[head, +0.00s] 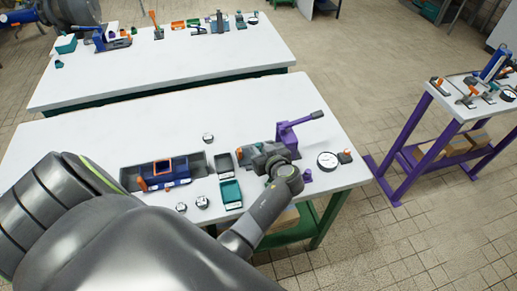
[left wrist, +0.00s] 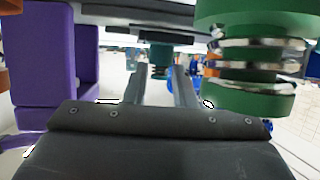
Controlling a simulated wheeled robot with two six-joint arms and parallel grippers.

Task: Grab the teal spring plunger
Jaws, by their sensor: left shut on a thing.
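My left gripper (head: 262,158) reaches over the front table beside the purple lever fixture (head: 289,137). In the left wrist view its two fingers (left wrist: 162,82) are shut on a small teal piece, the teal spring plunger (left wrist: 160,57), between the tips. In the head view the gripper and a grey block cover most of the plunger, so its details are hidden. The purple fixture stands close at the left of the wrist view (left wrist: 48,65). My right gripper is not in view.
A green cylinder with metal rings (left wrist: 245,62) is close by on the right in the wrist view.

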